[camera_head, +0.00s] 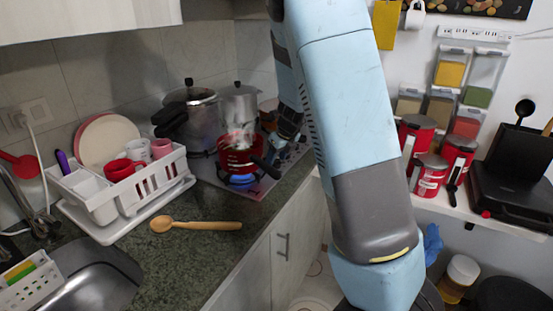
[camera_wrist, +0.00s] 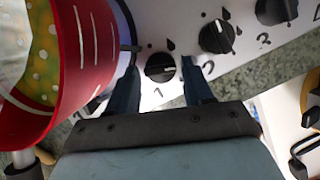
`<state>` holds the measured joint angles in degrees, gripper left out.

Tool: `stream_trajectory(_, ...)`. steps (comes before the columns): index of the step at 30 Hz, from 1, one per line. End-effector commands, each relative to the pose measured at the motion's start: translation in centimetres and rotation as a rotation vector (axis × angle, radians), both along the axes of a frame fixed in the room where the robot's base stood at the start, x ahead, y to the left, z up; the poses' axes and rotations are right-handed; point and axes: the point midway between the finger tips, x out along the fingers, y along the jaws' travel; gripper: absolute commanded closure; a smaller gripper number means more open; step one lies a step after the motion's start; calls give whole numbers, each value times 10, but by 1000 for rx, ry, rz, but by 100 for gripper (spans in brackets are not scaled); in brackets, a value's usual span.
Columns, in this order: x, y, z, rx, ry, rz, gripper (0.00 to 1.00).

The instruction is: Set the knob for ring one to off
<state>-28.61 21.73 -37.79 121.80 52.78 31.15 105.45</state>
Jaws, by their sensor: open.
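In the wrist view the knob for ring one (camera_wrist: 160,67), black and round with a light pointer line lying roughly level, sits on the white stove panel (camera_wrist: 182,22). A mark like a "1" is printed beside it. My gripper (camera_wrist: 161,86) is open, with one dark blue finger on either side of this knob; I cannot tell whether either finger touches it. In the head view my gripper (camera_head: 287,130) is at the stove's right side, partly hidden by my arm, and the knob cannot be made out. A second knob (camera_wrist: 216,36) and a third knob (camera_wrist: 276,10) continue to the upper right.
A red pot (camera_head: 240,155) stands over a lit blue flame (camera_head: 241,180); the pot (camera_wrist: 88,50) is close to my left finger in the wrist view. Metal cookers (camera_head: 196,112) stand behind. A dish rack (camera_head: 150,182) and wooden spoon (camera_head: 205,226) are on the counter.

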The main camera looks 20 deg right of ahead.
Motion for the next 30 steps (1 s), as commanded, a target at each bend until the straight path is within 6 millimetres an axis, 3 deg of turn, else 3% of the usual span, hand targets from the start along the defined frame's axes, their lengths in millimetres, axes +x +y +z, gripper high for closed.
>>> stream_trajectory(14, 4, 2, -10, 0, -1, -1, 49)
stream_trajectory(27, 4, 1, -10, 0, -1, -1, 90)
stream_trajectory(30, 4, 1, -10, 0, -1, 1, 90)
